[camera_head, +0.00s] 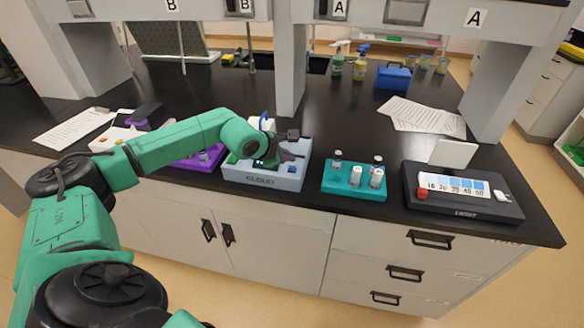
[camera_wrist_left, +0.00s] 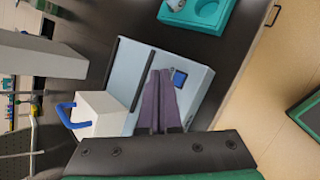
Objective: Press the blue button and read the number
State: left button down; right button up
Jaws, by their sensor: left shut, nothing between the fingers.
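A light-blue device (camera_head: 262,178) with a label on its front stands on the dark bench; it fills the middle of the left wrist view (camera_wrist_left: 195,98). A small blue square (camera_wrist_left: 180,77) is on its top; I cannot tell whether it is a button or a display, and I see no readable number on it. My left gripper (camera_head: 291,156) is over the device. In the left wrist view its purple-grey fingers (camera_wrist_left: 160,76) are shut and empty, with their tips beside the blue square. Contact is unclear. My right gripper is not in view.
A white box with a blue handle (camera_wrist_left: 98,113) is at the device's edge. A teal tray with vials (camera_head: 340,187) and a black device with a numbered strip (camera_head: 460,206) stand to the right. A purple rack (camera_head: 190,163) is left. Shelf posts (camera_head: 290,70) rise behind.

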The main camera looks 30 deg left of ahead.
aim_at(289, 173)
pick_arm(q)
jog(key=shift+r+p, duration=0.7)
jog(key=shift+r, duration=1.2)
jog(key=shift+d, duration=0.1)
